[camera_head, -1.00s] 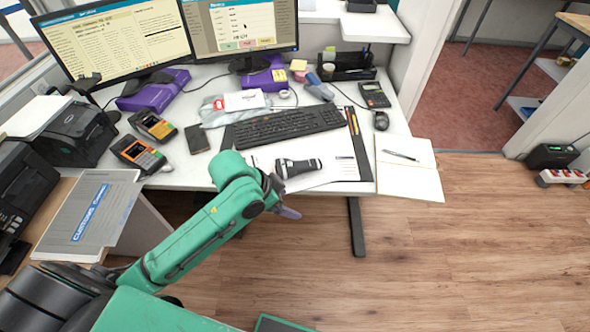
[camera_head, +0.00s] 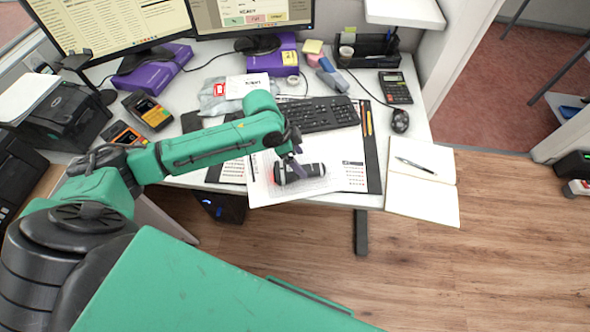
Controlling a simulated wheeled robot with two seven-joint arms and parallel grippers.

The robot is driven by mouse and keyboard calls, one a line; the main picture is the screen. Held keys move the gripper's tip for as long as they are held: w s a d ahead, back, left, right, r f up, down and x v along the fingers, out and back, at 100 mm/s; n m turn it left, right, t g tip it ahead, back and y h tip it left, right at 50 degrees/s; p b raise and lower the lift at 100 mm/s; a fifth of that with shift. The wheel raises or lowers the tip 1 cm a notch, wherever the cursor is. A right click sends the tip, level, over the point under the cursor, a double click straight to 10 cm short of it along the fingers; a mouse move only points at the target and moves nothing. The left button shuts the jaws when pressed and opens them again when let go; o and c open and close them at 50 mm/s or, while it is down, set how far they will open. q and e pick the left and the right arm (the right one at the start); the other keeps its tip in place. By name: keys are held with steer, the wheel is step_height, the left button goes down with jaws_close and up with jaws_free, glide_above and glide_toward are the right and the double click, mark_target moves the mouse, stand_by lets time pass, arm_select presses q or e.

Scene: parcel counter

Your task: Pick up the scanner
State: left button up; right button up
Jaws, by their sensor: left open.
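The scanner (camera_head: 313,170), a small black and light-grey handheld device, lies on its side on white papers near the desk's front edge. A faint red glow shows on the paper at its left end. My left gripper (camera_head: 295,160), with purple fingers, is open and points down just above the scanner. The fingers overlap the scanner's upper edge in the picture, and I cannot tell if they touch it. The gripper hides part of the scanner's back side. My right gripper is not in view.
A keyboard (camera_head: 325,114) lies behind the scanner. An open notebook with a pen (camera_head: 415,165) lies to the right, with a mouse (camera_head: 400,121) and calculator (camera_head: 395,87) behind it. Monitors stand behind.

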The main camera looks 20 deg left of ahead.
mark_target(307, 168)
arm_select(q)
steer(key=x, duration=0.4)
steer(key=shift+w+f, duration=0.25)
steer(key=shift+f, duration=0.1)
steer(key=shift+d+f, duration=0.15)
steer(key=shift+f, duration=0.3)
steer(key=c, duration=1.4)
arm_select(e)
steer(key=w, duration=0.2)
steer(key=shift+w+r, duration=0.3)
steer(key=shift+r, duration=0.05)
arm_select(q)
steer(key=shift+w, duration=0.1)
